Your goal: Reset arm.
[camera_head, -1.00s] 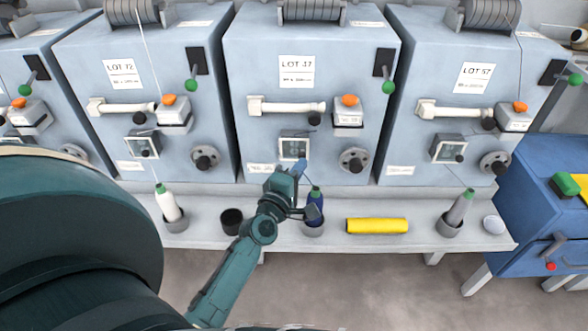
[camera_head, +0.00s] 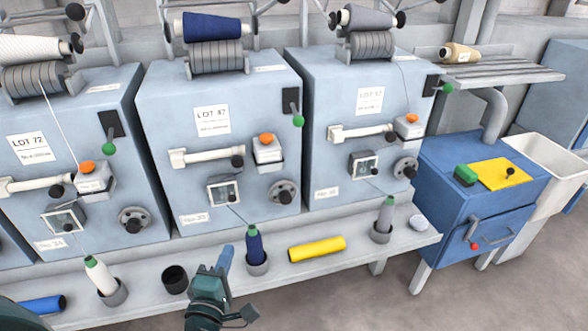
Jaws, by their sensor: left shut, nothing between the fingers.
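My left gripper (camera_head: 225,258) shows at the bottom centre, a dark teal hand with a blue tip pointing up and away. It looks shut, with nothing held. It is in front of the shelf (camera_head: 205,252), between a black empty cup (camera_head: 174,279) and a dark blue bobbin (camera_head: 254,245) standing in a cup. The arm behind the hand is mostly cut off by the bottom edge. My right gripper is out of view.
Spinning machines (camera_head: 215,115) line the back. A yellow tube (camera_head: 316,249) lies on the shelf, with a grey bobbin (camera_head: 385,215) right of it and a white one (camera_head: 99,274) at left. A blue cabinet (camera_head: 470,200) stands at right; floor before it is clear.

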